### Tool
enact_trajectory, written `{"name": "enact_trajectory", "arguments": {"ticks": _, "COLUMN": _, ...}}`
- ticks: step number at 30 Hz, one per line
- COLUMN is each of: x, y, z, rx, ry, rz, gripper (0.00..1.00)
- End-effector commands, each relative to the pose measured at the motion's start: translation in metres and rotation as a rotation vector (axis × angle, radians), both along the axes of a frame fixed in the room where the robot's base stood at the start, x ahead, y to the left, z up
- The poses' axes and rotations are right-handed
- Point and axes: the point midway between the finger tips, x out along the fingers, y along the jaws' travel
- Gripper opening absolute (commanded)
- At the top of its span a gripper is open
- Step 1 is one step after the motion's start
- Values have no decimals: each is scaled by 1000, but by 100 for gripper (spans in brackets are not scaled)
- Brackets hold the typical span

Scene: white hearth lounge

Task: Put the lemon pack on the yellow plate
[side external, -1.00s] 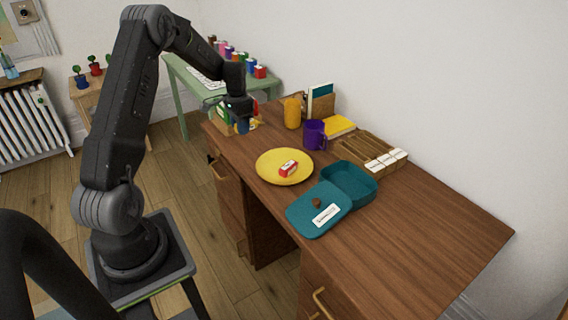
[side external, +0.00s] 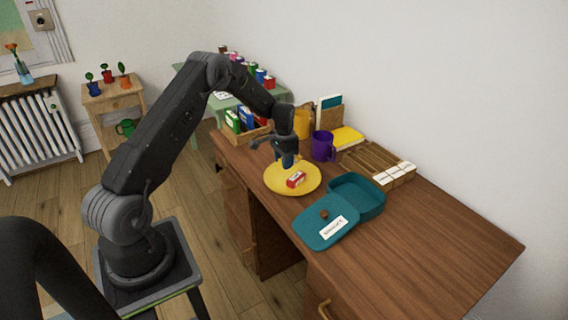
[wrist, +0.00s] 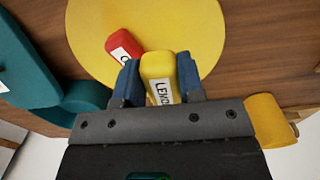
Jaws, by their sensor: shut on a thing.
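The lemon pack (wrist: 157,69) is yellow with a white label whose visible letters start "LEM". My gripper (wrist: 158,76) is shut on it, with one blue finger on each side. In the side view my gripper (side external: 287,161) is over the back part of the yellow plate (side external: 308,184), and the lemon pack is mostly hidden by the fingers. The yellow plate (wrist: 200,28) fills the top of the wrist view. I cannot tell whether the pack touches it. A red pack (side external: 296,179) with a white label lies on the plate, also seen in the wrist view (wrist: 124,46).
A teal box (side external: 362,200) and its lid (side external: 318,232) lie at the front right of the plate. A purple mug (side external: 322,147) and a yellow mug (side external: 303,122) stand behind. A box of upright packs (side external: 262,130) is at the back left. The desk's right side is clear.

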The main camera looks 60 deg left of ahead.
Motion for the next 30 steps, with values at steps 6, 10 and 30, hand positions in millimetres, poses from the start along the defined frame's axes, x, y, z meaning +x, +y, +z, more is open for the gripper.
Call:
{"name": "enact_trajectory", "arguments": {"ticks": 6, "x": 0, "y": 1, "z": -15, "rx": 1, "ry": -2, "rz": 0, "gripper": 12}}
{"name": "enact_trajectory", "arguments": {"ticks": 10, "x": 0, "y": 1, "z": -15, "rx": 1, "ry": -2, "rz": 0, "gripper": 12}}
{"name": "enact_trajectory", "arguments": {"ticks": 30, "x": 0, "y": 0, "z": -24, "rx": 1, "ry": -1, "rz": 0, "gripper": 61}}
